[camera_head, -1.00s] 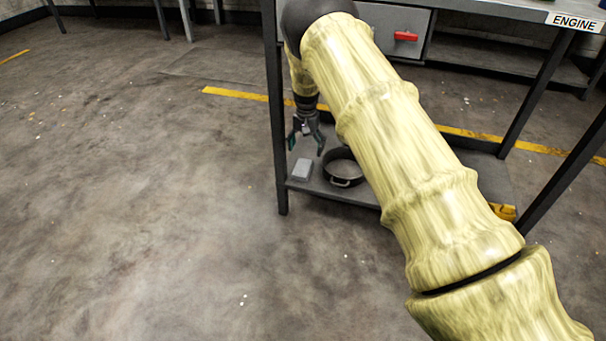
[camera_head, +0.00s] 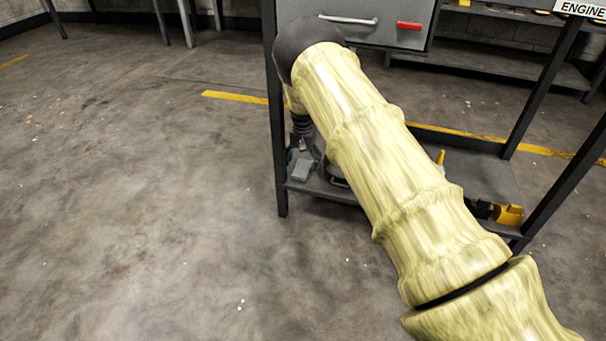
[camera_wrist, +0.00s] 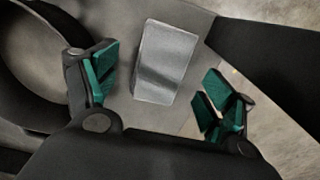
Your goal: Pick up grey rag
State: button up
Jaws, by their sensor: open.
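The grey rag (camera_wrist: 165,62) is a folded, block-like piece on the lower shelf (camera_head: 343,193) of the workbench. It also shows in the head view (camera_head: 302,170), near the shelf's left front corner. My gripper (camera_wrist: 163,95) is open in the wrist view, with its green-padded fingers on either side of the rag's near end. The fingers do not visibly touch it. In the head view my arm covers much of the shelf, and my gripper is partly hidden close to the rag.
A dark round pan (camera_wrist: 40,60) stands left of the rag in the wrist view, close to my left finger. The bench's dark leg (camera_head: 279,150) rises beside the shelf corner. A yellow and black item (camera_head: 507,214) lies at the shelf's right. The drawer (camera_head: 380,22) is above.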

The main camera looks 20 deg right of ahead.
aim_at(302, 169)
jog(key=shift+f+b, duration=0.75)
jog(key=shift+f, duration=0.75)
jog(key=c, duration=1)
jog(key=shift+r, duration=0.1)
jog(key=shift+c, duration=0.2)
